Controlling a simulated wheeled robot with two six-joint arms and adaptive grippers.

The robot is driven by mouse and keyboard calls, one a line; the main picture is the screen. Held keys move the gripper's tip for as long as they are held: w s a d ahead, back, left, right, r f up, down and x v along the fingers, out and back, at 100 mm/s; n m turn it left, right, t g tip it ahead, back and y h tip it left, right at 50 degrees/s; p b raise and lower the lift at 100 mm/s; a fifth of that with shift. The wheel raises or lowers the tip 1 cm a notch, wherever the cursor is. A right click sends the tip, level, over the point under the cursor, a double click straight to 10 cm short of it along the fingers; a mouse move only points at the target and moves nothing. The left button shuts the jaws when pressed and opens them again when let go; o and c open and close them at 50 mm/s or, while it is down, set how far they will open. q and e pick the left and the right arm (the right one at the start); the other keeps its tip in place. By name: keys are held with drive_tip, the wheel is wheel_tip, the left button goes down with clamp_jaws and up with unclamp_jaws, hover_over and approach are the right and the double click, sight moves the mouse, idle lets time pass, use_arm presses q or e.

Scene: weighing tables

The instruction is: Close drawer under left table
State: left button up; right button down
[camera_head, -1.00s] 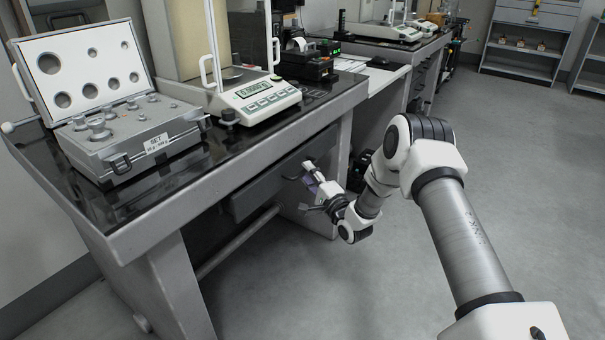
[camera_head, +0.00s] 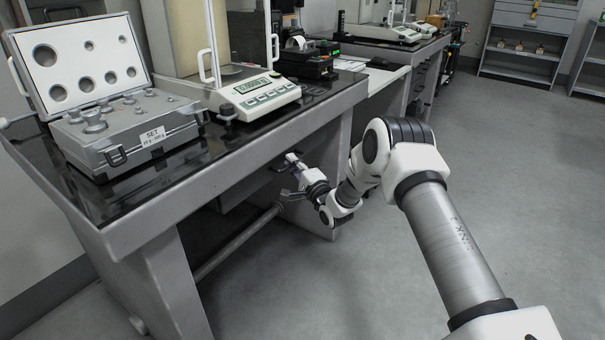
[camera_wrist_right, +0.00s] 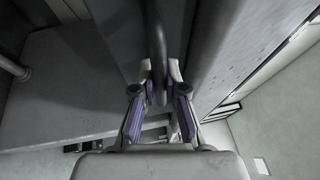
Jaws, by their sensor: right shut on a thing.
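The left table (camera_head: 150,225) has a grey frame and a dark top. Its drawer (camera_head: 238,192) is under the top, mostly in shadow; I cannot tell whether it is flush with the frame. My right gripper (camera_head: 293,166) is at the drawer front, below the table edge. In the right wrist view, the dark bar handle (camera_wrist_right: 157,45) runs between the purple-padded fingers of my right gripper (camera_wrist_right: 158,88), which is shut on it. My left gripper is not in view.
An open weight case (camera_head: 125,135) and a balance (camera_head: 258,92) stand on the table. A black device (camera_head: 308,62) is behind them. A crossbar (camera_head: 238,240) runs low under the table. The floor (camera_head: 530,180) to the right is clear.

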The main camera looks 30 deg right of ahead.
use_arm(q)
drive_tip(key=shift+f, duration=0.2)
use_arm(e)
drive_tip(key=shift+w+a+r, duration=0.1)
drive_tip(key=shift+w, duration=0.2)
drive_tip(key=c, duration=1.2)
unclamp_jaws()
drive_tip(key=shift+w+a, duration=0.1)
drive_tip(key=shift+w, duration=0.05)
drive_tip(key=s+f, duration=0.2)
drive_tip(key=s, duration=1)
drive_tip(key=shift+f, duration=0.15)
